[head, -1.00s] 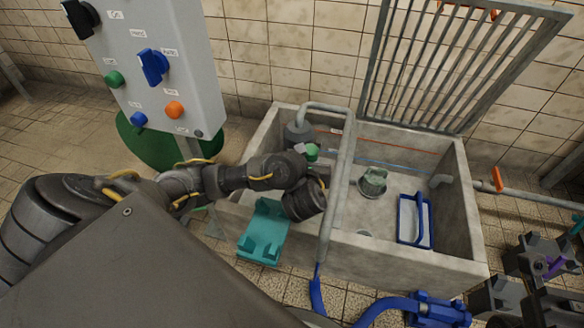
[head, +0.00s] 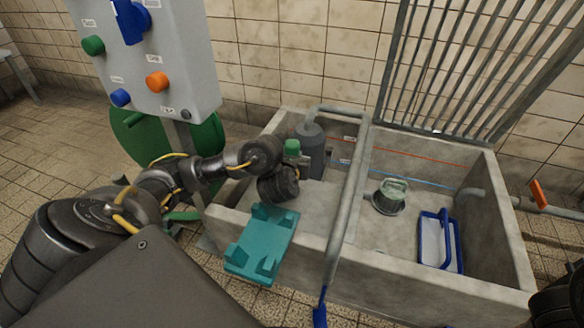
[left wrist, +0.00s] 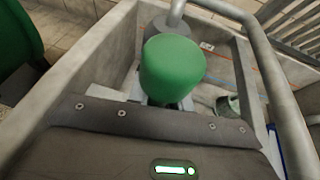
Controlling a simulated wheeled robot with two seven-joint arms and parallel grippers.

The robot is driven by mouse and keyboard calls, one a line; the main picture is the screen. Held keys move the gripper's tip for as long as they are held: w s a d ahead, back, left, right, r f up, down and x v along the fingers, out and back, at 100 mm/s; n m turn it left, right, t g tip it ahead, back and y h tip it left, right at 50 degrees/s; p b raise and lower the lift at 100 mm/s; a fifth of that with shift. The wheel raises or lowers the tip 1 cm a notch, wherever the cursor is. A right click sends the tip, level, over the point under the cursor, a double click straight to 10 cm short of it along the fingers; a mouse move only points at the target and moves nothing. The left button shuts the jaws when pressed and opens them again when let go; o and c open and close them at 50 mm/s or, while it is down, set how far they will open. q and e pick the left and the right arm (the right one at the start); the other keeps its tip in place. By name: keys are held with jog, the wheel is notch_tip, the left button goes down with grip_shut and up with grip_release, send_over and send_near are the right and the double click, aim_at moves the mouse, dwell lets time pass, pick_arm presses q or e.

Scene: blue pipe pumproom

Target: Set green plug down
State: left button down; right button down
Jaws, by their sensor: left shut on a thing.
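The green plug (head: 291,147) is a rounded green piece held above the left part of the concrete basin (head: 455,285). It also shows large in the left wrist view (left wrist: 172,68), upright in front of the gripper body. My left gripper (left wrist: 165,102) is shut on it, with the fingers mostly hidden below the green top. In the head view my dark wrist is just below the plug and hides the fingers. My right gripper is not in view.
A grey pump cylinder (head: 312,155) stands close right of the plug. A grey pipe (head: 345,200) crosses the basin. A teal bracket (head: 262,245) sits at the front wall. A pale green domed fitting (head: 390,195) and a blue-handled tray (head: 440,240) are in the basin. A control box (head: 150,60) stands left.

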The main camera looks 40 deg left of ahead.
pick_arm(q)
jog(key=shift+a+f+b, duration=0.15)
jog(key=shift+f+b, duration=0.15)
jog(key=shift+b, duration=0.1)
notch_tip(320, 180, down, 3)
jog(key=b, duration=0.2)
jog(key=shift+w+f+b, duration=0.1)
jog(key=shift+b, duration=0.3)
jog(key=shift+r, duration=0.2)
jog(key=shift+f, duration=0.1)
jog(key=c, duration=1.3)
grip_release()
jog(key=shift+o, duration=0.2)
